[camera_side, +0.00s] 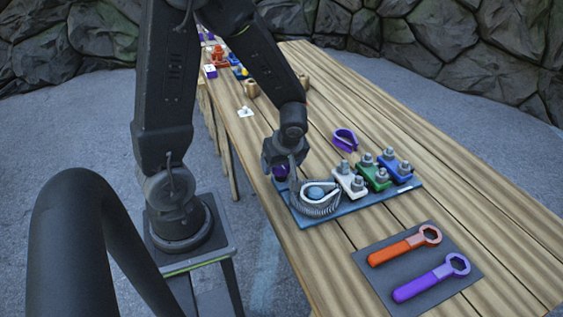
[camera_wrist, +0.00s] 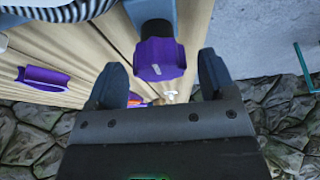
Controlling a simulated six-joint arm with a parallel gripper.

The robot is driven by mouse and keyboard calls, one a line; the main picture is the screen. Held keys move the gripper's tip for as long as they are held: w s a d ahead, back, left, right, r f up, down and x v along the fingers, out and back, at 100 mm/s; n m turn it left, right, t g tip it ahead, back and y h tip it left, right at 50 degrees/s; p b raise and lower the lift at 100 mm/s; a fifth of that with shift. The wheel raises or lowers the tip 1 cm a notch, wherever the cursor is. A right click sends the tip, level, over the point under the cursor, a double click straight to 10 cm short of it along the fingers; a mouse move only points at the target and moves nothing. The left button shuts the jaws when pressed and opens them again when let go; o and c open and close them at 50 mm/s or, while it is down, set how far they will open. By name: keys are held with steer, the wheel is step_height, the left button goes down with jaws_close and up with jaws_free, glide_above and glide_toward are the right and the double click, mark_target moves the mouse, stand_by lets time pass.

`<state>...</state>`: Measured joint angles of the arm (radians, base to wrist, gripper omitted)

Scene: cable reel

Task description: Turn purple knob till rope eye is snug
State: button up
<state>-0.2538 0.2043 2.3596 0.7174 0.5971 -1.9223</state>
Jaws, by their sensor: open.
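The purple knob (camera_wrist: 159,60) shows in the wrist view just beyond my gripper (camera_wrist: 155,80), between the lines of its two open fingers. In the side view the knob (camera_side: 281,171) is partly hidden by my gripper (camera_side: 284,160), which is at the left end of the blue base plate (camera_side: 385,200). The rope eye (camera_side: 317,203) is a grey rope loop around a rounded blue-grey piece on that plate. White, green and blue clamps (camera_side: 376,177) with bolts sit to its right. How snug the loop is cannot be told.
An orange wrench (camera_side: 400,247) and a purple wrench (camera_side: 425,282) lie on a dark mat (camera_side: 455,250) at the front right. A loose purple thimble (camera_side: 345,139) lies behind the clamps. Several small items stand at the table's far end.

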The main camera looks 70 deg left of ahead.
steer(key=shift+c, duration=0.3)
steer(key=c, duration=0.8)
steer(key=shift+c, duration=0.2)
steer(key=m+t, duration=0.2)
steer(key=m, duration=0.3)
steer(key=shift+s+m, duration=0.1)
steer(key=shift+m, duration=0.2)
steer(key=shift+m+t+h, duration=0.4)
steer(key=shift+m, duration=0.75)
steer(key=shift+m+t+h, duration=0.4)
steer(key=shift+m, duration=1.15)
